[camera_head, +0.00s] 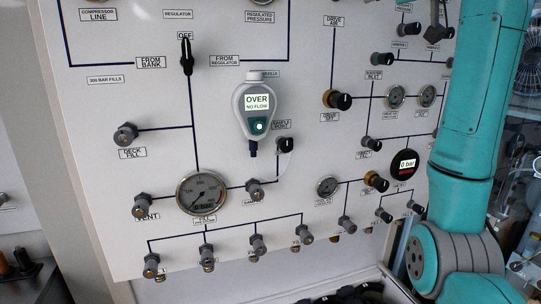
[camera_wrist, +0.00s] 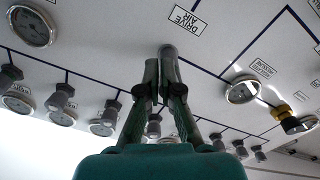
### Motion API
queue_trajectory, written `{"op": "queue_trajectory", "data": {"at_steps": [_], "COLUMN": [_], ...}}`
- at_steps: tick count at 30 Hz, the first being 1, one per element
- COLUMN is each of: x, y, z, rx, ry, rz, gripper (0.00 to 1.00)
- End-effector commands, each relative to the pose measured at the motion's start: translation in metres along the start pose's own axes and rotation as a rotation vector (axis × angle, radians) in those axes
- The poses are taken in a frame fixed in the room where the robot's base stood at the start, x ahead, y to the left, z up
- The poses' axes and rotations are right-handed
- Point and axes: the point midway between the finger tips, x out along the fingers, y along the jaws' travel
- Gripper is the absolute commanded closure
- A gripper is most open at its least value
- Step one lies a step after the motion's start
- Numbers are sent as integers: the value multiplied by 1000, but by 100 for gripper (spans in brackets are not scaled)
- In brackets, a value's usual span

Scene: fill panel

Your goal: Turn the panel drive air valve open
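A label reading DRIVE AIR (camera_wrist: 187,18) shows upside down in the wrist view. Beside it a grey, round-ended valve handle (camera_wrist: 167,50) stands out from the white panel. My gripper (camera_wrist: 160,75) points at the panel there, with its two fingertips close together at this handle. The fingers overlap the handle in the picture, so I cannot tell whether they press on it or stand just short of it. In the head view a DRIVE AIR label (camera_head: 334,21) is at the top.
In the wrist view a gauge (camera_wrist: 243,90) and a brass-ringed knob (camera_wrist: 291,122) are to the right of my fingers. Several knobs and gauges stand out at left. The head view shows a black OFF regulator lever (camera_head: 187,57) and a handheld display (camera_head: 257,105).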

Motion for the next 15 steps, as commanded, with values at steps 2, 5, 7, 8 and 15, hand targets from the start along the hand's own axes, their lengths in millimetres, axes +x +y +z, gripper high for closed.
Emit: {"op": "queue_trajectory", "data": {"at_steps": [2,5,7,8,15], "x": [-1,-1,-1,-1,-1], "y": [0,0,0,1,3], "z": [-3,-3,-3,-3,4], "rx": [-1,-1,-1,-1,-1], "ry": [6,6,7,7,5], "rz": [2,3,3,3,2], "gripper": [100,100,100,100,100]}}
